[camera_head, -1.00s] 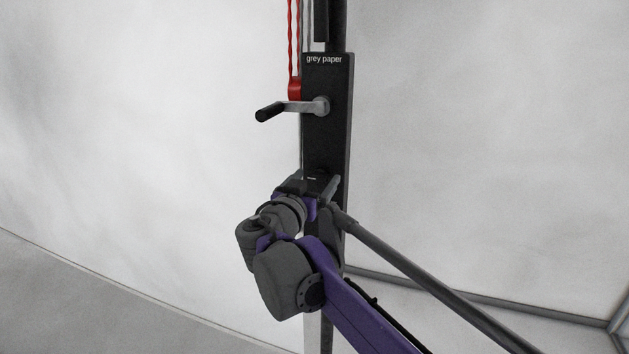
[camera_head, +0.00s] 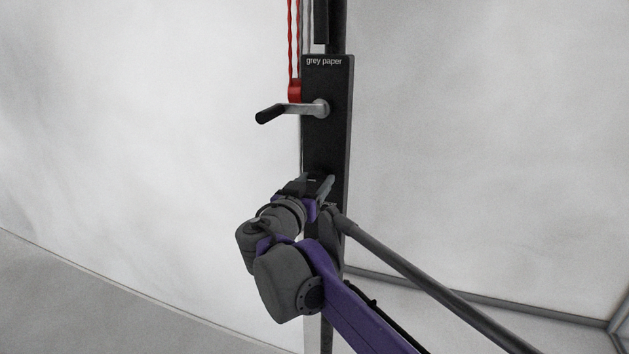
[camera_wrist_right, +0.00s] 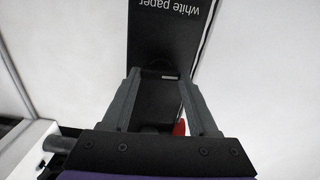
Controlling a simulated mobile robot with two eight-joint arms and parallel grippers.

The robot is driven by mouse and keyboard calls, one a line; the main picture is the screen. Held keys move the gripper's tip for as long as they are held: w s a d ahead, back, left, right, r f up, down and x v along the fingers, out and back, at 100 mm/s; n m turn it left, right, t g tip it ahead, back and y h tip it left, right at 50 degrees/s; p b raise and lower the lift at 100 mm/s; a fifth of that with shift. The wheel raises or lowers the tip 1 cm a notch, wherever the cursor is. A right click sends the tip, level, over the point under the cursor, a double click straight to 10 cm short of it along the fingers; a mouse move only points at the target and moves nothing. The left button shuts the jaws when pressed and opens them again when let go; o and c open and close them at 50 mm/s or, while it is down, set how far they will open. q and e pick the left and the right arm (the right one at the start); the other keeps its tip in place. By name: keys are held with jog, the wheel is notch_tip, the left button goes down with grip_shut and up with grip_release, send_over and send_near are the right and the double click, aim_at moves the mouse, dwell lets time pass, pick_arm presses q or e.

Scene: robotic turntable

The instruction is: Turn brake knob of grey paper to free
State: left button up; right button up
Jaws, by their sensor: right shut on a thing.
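The black panel (camera_head: 327,140) labelled "grey paper" stands upright on a dark post in the head view. It carries a grey crank with a black handle (camera_head: 270,114), which points left. My right gripper (camera_head: 322,182) is at the panel's lower part, below the crank. Its wrist hides the brake knob in the head view. In the right wrist view, its two fingers (camera_wrist_right: 160,78) are on either side of a dark part, taken to be the brake knob; its setting cannot be read. My left gripper is not in view.
In the right wrist view, a black plate (camera_wrist_right: 170,30) reads "white paper" upside down. Red cords (camera_head: 294,45) run down to a red piece beside the crank. Pale sheets (camera_head: 150,130) flank the post. A grey bar (camera_head: 430,280) slants down to the right of my arm.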

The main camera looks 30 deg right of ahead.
jog(key=n+p, duration=0.2)
jog(key=n, duration=0.1)
jog(key=shift+r+n, duration=0.15)
jog(key=shift+n, duration=0.25)
jog(key=n+p, duration=0.2)
jog(key=n, duration=0.2)
jog(key=shift+w+n, duration=0.1)
jog(key=shift+n, duration=0.2)
jog(key=n+p, duration=0.1)
jog(key=n, duration=0.3)
jog(key=shift+a+f+n+p, duration=0.1)
jog(key=shift+f+n+p, duration=0.1)
jog(key=shift+n+p, duration=0.15)
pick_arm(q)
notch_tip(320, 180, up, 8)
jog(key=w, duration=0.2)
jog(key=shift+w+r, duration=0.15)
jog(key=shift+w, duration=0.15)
pick_arm(e)
jog(key=shift+f+n, duration=0.1)
jog(key=shift+n, duration=1.95)
jog(key=o, duration=1.4)
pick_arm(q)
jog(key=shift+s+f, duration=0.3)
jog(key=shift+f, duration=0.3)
pick_arm(e)
jog(key=v, duration=1)
jog(key=shift+s+a, duration=0.2)
jog(key=shift+a, duration=0.1)
